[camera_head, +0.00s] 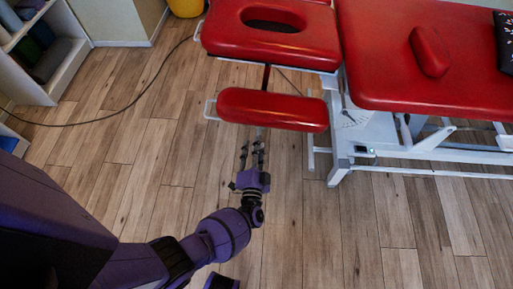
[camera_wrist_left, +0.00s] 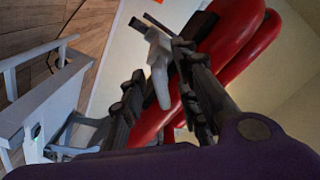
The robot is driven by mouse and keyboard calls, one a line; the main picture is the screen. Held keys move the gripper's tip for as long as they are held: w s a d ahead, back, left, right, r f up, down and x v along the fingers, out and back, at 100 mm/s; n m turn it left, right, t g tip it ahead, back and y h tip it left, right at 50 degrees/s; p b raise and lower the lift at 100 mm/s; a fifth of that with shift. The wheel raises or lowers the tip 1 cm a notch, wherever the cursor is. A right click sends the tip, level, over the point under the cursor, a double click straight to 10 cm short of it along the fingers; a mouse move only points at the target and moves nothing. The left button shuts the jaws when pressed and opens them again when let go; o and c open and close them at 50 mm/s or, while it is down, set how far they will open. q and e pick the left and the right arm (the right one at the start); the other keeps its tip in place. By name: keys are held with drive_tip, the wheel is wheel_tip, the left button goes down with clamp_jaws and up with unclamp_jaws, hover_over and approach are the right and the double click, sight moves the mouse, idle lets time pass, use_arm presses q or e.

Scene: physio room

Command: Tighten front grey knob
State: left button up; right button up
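The red treatment table (camera_head: 430,55) has a separate red armrest pad (camera_head: 272,109) at its front left. My left gripper (camera_head: 251,149) is just below this pad's near edge, fingers pointing towards it. In the left wrist view, a light grey lever-like knob (camera_wrist_left: 159,70) hangs beside the red pads (camera_wrist_left: 222,50), from a dark bar. The fingers of my left gripper (camera_wrist_left: 158,105) stand apart on either side of the knob's lower end. The right finger looks close to the knob; I cannot tell whether it touches. My right gripper is not in view.
The table's white frame (camera_head: 340,150) stands right of my left gripper. A dark cable (camera_head: 120,108) crosses the wooden floor. A shelf (camera_head: 50,75) is at the far left and a yellow container (camera_head: 186,7) at the back.

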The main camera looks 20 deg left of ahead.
use_arm(q)
drive_tip(key=shift+c, duration=0.5)
clamp_jaws()
drive_tip(key=shift+m, duration=0.4)
drive_tip(key=m+p, duration=0.1)
drive_tip(key=m, duration=0.1)
drive_tip(key=shift+r+m, duration=0.15)
drive_tip(key=shift+m, duration=0.25)
drive_tip(key=m, duration=0.3)
drive_tip(key=shift+a+p, duration=0.1)
drive_tip(key=shift+p, duration=0.3)
drive_tip(key=shift+r+m, duration=0.1)
drive_tip(key=shift+m, duration=1.2)
